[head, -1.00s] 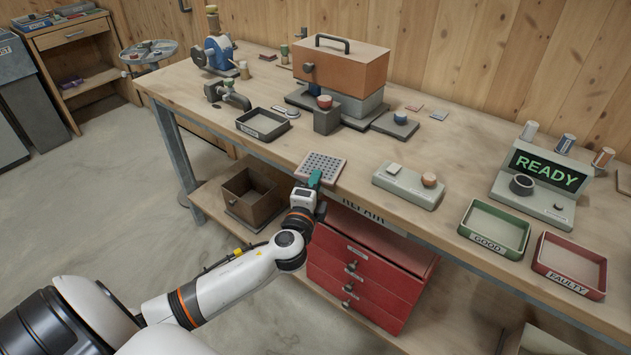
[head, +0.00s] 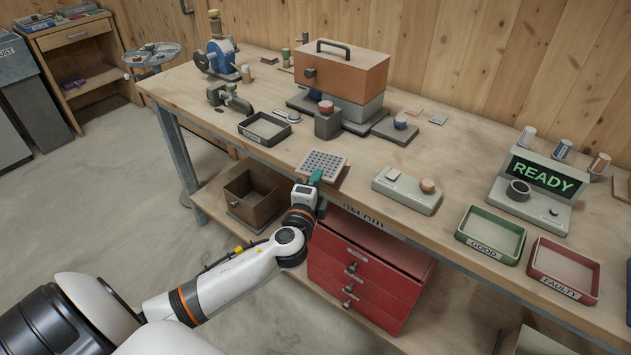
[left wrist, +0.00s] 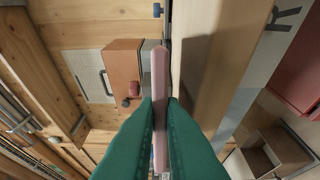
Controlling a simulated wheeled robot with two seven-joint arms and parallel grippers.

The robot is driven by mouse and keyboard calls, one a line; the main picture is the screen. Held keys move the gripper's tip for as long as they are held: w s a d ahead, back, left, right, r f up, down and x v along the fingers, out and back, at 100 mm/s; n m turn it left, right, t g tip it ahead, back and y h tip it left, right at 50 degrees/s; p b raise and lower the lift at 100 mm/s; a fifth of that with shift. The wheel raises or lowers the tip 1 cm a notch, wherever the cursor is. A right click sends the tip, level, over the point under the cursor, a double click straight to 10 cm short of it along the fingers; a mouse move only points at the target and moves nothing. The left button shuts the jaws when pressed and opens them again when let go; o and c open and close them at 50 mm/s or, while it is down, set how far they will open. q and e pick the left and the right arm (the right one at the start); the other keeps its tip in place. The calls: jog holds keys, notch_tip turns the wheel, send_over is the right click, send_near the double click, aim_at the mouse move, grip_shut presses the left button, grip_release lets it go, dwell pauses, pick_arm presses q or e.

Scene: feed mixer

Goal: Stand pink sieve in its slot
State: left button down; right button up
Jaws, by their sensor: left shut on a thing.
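The pink sieve (head: 322,163) is a flat square plate with rows of dark holes. My left gripper (head: 315,178) has green fingers and is shut on its near edge, at the front edge of the workbench. In the head view the plate's holed face shows, tilted toward me. In the left wrist view the sieve (left wrist: 159,75) shows edge-on as a thin pink strip between the green fingertips (left wrist: 159,110). Whether it touches the bench top I cannot tell. I cannot make out its slot. My right gripper is not in view.
An orange-topped machine (head: 340,72) stands behind, with a black tray (head: 264,138) left of it. A grey control box (head: 407,190), green tray (head: 490,234) and red tray (head: 562,271) lie right. A red drawer unit (head: 365,265) and brown bin (head: 252,195) sit below.

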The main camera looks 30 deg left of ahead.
pick_arm(q)
jog(key=s+d+r+p, duration=0.1)
jog(key=s+d+r, duration=0.1)
jog(key=s, duration=0.4)
jog(key=s+d+r+p, duration=0.2)
jog(key=s+r, duration=0.1)
jog(key=s, duration=0.4)
jog(key=shift+d+p, duration=0.15)
jog(key=shift+p, duration=0.15)
jog(key=shift+s, duration=0.1)
jog(key=s+d+m+h, duration=0.3)
jog(key=s+d+h, duration=0.1)
jog(key=d, duration=0.6)
jog(key=shift+s+r+m+t+h, duration=0.15)
jog(key=shift+r+m+t+h, duration=0.2)
jog(key=shift+h, duration=0.45)
